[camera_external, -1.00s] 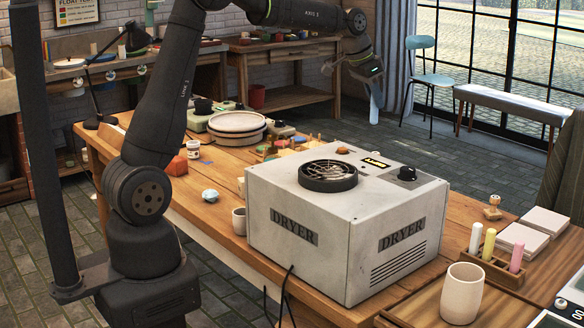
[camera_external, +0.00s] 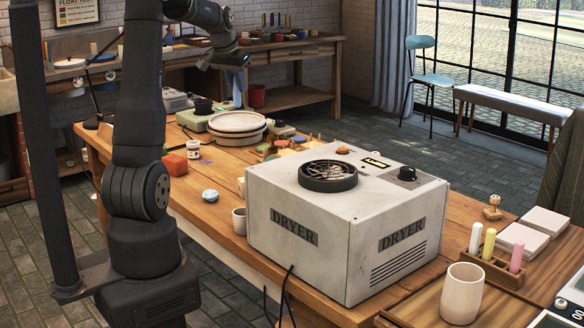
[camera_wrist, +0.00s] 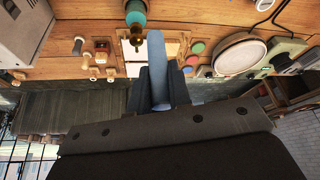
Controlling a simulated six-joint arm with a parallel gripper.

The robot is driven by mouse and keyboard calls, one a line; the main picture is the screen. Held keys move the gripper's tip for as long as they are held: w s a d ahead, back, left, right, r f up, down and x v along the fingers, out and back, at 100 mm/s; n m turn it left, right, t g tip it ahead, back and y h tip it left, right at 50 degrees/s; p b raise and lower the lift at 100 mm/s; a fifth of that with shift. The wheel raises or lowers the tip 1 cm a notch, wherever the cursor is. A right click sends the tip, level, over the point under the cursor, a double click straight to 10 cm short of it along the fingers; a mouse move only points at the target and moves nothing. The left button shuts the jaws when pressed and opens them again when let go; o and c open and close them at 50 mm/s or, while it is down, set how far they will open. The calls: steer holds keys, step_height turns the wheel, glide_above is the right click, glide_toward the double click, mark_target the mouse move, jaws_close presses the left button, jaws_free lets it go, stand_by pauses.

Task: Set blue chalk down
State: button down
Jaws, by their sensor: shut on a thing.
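The blue chalk (camera_wrist: 156,65) is a pale blue stick held between the fingers of my gripper (camera_wrist: 158,95) in the wrist view. In the external view the chalk (camera_external: 238,88) hangs below my gripper (camera_external: 236,66), in the air above or behind the stack of round plates. The chalk holder (camera_external: 488,268) is a wooden block at the right front. White, yellow-green and pink chalks stand upright in it.
A large white dryer (camera_external: 340,225) stands mid-table between the plates (camera_external: 237,122) and the holder. A cream cup (camera_external: 462,293) stands beside the holder, with square white tiles (camera_external: 522,240) behind it. A small cup (camera_external: 239,221) is left of the dryer.

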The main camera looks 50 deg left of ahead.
step_height(320, 180, down, 15)
steer(key=s+a, duration=0.1)
steer(key=shift+s+a+f, duration=0.55)
steer(key=shift+a+f, duration=1.35)
steer(key=shift+a, duration=0.05)
steer(key=shift+s+a+f, duration=0.5)
steer(key=shift+a+f, duration=1.35)
steer(key=shift+a, duration=0.05)
steer(key=shift+s+a+f, duration=0.55)
steer(key=shift+a+f, duration=1.35)
steer(key=shift+a, duration=0.05)
steer(key=shift+f, duration=0.15)
steer(key=c, duration=1.3)
jaws_free()
steer(key=v, duration=1.2)
steer(key=shift+w+d, duration=0.1)
